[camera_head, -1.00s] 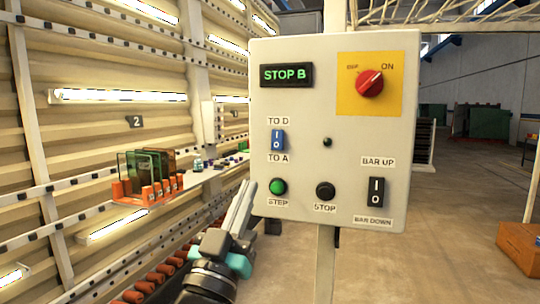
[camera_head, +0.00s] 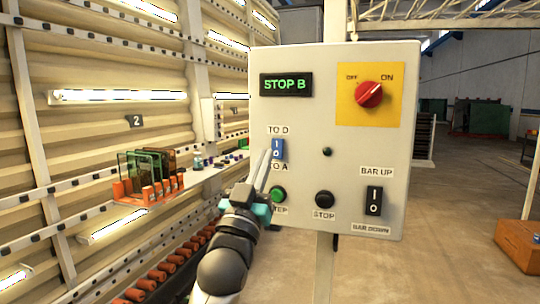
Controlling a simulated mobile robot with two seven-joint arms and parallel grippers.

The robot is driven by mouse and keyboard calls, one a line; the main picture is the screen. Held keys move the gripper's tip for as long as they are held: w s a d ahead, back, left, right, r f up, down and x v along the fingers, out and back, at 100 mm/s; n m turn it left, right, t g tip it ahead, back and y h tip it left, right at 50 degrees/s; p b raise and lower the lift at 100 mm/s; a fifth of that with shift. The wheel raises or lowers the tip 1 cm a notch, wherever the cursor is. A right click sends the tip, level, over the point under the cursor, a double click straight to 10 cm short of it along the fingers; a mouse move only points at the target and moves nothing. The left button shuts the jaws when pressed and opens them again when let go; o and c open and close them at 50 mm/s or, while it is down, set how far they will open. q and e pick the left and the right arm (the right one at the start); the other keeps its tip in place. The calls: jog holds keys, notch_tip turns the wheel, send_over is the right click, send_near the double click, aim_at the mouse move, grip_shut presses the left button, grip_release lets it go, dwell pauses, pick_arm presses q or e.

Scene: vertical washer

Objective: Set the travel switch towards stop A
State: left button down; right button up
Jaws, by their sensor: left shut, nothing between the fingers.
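The blue travel switch (camera_head: 279,148) sits on the left half of the grey control panel (camera_head: 340,55), between a "TO D" label above and a "TO A" label below. My left gripper (camera_head: 265,162) is shut and empty. Its fingertips are at the left edge of the switch's lower part and partly cover the "TO A" label. I cannot tell if they touch the switch. The green-lit display (camera_head: 286,84) reads "STOP B". My right gripper is not in view.
The panel also carries a red rotary knob (camera_head: 369,94) turned towards ON, a green STEP button (camera_head: 278,194), a black STOP button (camera_head: 325,199) and a black bar rocker (camera_head: 373,201). A rack with colored glass plates (camera_head: 150,175) stands at the left.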

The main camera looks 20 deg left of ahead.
aim_at(275, 149)
pick_arm(q)
jog(key=shift+w+f+p, duration=0.15)
jog(key=shift+w+f, duration=0.1)
jog(key=shift+w, duration=0.7)
jog(key=shift+w+f+p, duration=0.15)
jog(key=shift+w+f, duration=0.05)
jog(key=shift+w, duration=0.7)
jog(key=t+b, duration=0.1)
jog(key=b, duration=0.3)
jog(key=shift+w+f, duration=0.35)
jog(key=shift+f, duration=0.05)
jog(key=shift+r, duration=0.25)
